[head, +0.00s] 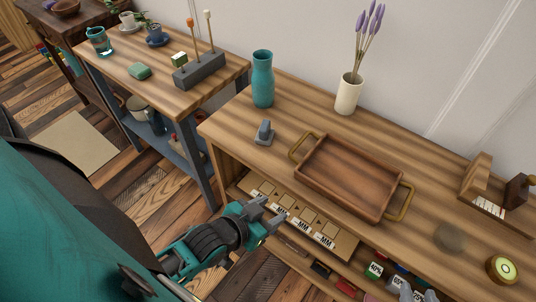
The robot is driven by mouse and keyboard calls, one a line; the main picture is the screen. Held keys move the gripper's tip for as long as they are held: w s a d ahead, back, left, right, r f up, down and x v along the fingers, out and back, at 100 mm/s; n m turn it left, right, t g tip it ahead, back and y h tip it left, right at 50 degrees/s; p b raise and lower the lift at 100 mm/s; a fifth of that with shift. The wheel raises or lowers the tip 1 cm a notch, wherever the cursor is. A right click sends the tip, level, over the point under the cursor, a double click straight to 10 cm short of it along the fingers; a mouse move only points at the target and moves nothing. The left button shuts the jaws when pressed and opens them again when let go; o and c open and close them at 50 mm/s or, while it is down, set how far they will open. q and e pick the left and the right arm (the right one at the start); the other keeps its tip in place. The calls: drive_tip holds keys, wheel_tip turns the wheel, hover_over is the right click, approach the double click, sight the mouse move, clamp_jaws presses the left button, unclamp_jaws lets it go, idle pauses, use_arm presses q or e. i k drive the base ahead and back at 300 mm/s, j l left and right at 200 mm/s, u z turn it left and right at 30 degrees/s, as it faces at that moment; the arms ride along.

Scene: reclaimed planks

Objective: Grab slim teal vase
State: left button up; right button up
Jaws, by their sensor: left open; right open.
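The slim teal vase (263,79) stands upright at the back left of the wooden sideboard, close to the wall, with nothing touching it. My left gripper (279,210) is open and empty. It is in front of the sideboard, below the level of its top, over the shelf area. It is well below the vase in the picture and apart from it.
The sideboard (234,117) also holds a small grey object (263,132), a wooden tray (350,177) with brass handles and a cream vase (348,94) of lavender. A lower side table (165,92) stands left. The sideboard's front edge lies between my gripper and the vase.

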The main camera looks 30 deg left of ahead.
sight(263, 78)
drive_tip(key=k, duration=0.5)
drive_tip(key=j+u, duration=0.1)
drive_tip(key=u, duration=0.7)
drive_tip(key=i+j+u, duration=0.1)
drive_tip(key=u, duration=0.3)
